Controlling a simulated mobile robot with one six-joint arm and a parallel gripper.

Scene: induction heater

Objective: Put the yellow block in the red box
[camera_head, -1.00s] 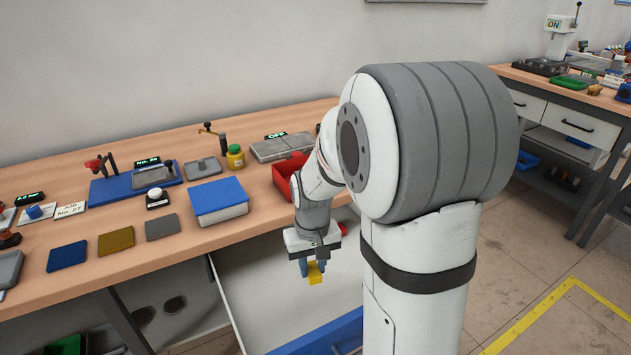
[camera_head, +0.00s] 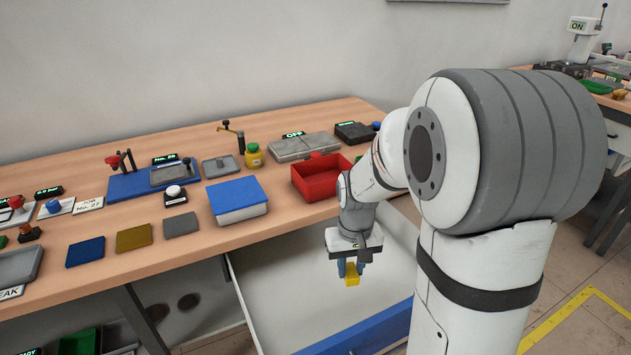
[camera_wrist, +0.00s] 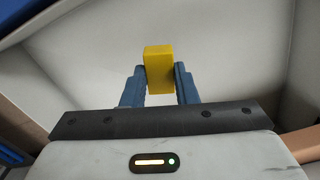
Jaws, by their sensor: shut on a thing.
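The yellow block (camera_head: 351,280) is held between the blue fingers of my gripper (camera_head: 350,268). The wrist view shows the block (camera_wrist: 159,69) pinched between both fingertips of my gripper (camera_wrist: 160,80). The gripper points down and holds the block over the open white drawer below the bench edge. The red box (camera_head: 318,188) stands on the bench near its front edge, behind and to the left of the gripper. My arm passes close by its right side.
A container with a blue lid (camera_head: 238,196) stands left of the red box. A yellow jar (camera_head: 254,155) and a grey plate device (camera_head: 304,146) stand behind. The open drawer (camera_head: 300,290), with a blue front, juts out below the bench. Coloured plates lie further left.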

